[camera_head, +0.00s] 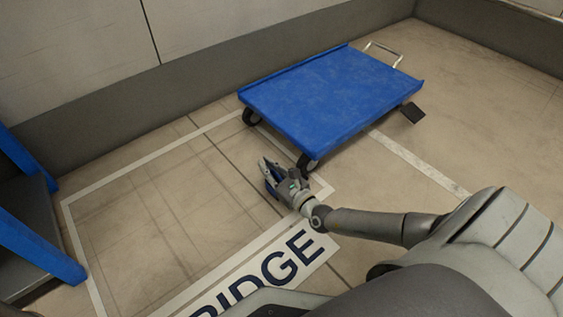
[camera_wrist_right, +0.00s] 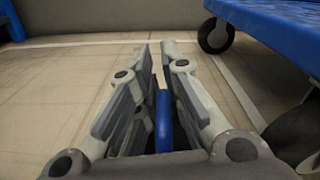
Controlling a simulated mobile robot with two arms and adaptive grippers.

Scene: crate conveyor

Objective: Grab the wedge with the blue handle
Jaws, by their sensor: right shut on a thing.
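My right gripper (camera_head: 269,170) is low over the floor beside the near wheel of the blue cart. It also shows in the right wrist view (camera_wrist_right: 157,75). Its fingers are shut on the blue handle (camera_wrist_right: 163,122), which shows as an upright blue bar between them. The dark body of the wedge below is mostly hidden by the fingers, and I cannot tell whether it touches the floor. My left gripper is not in view.
The blue cart (camera_head: 330,100) stands close beside the gripper, its near wheel (camera_head: 307,162) very near. Blue-framed furniture (camera_head: 40,245) is at left. The marked floor (camera_head: 150,220) between is clear.

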